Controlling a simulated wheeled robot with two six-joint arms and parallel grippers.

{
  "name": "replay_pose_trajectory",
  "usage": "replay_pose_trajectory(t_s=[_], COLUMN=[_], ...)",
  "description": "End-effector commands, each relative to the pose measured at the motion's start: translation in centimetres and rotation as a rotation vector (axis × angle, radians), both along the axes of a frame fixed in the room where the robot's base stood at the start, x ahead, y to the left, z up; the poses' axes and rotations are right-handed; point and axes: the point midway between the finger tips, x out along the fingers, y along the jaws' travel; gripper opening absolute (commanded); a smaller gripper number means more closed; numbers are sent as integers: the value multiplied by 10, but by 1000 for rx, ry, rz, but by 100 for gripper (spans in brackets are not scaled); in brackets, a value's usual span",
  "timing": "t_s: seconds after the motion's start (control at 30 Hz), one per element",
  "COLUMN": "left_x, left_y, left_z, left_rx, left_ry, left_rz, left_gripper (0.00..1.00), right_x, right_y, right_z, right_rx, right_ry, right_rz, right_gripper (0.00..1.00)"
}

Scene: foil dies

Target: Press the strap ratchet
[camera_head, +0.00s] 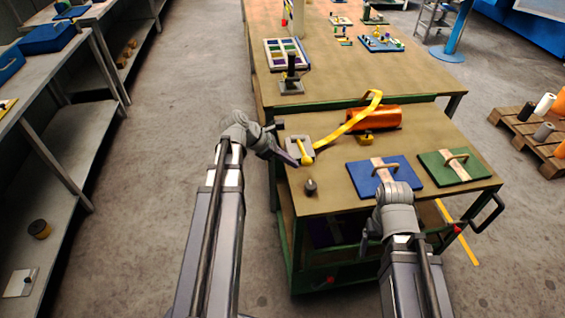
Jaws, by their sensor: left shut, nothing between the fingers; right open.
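The strap ratchet (294,142) is a pale grey block with yellow parts at the left of the cart top. A yellow strap (345,128) runs from it up over an orange cylinder (385,118). My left gripper (295,162) is shut and empty, at the ratchet's near left side; I cannot tell whether it touches. The ratchet's lower left part is partly covered by the gripper. My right gripper (366,242) is open and empty near the cart's front edge, well away from the ratchet; its fingers are mostly hidden by its wrist.
A small dark knob (310,187) stands near the ratchet. A blue plate (364,187) and a green plate (438,178), each with a handle, lie on the right of the cart. A larger table (355,75) with trays adjoins behind. Shelving (85,120) stands left; open floor lies between.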

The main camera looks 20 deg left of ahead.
Motion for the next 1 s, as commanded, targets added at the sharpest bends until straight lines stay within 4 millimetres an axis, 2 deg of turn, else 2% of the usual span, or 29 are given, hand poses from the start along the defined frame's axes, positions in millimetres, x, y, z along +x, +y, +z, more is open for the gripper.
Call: replay_pose_trajectory(t_s=[0.03, 0.1, 0.3, 0.7, 1.0], left_x=[3, 5, 9, 10, 12], left_y=[-4, -9, -15, -16, -14], left_z=[-10, -14, -19, -19, -10], left_rx=[0, 0, 0, -1, -32], left_ry=[1, 1, -1, 1, 47], left_rz=[-2, -2, -1, 0, -1], left_gripper=[0, 0, 0, 0, 0], right_x=[0, 0, 0, 0, 0], right_y=[0, 0, 0, 0, 0], right_z=[-9, -14, -19, -19, -11], right_rx=[0, 0, 0, 0, 0], right_ry=[0, 0, 0, 0, 0], right_rz=[0, 0, 0, 0, 0], right_gripper=[79, 79, 79, 79, 79])
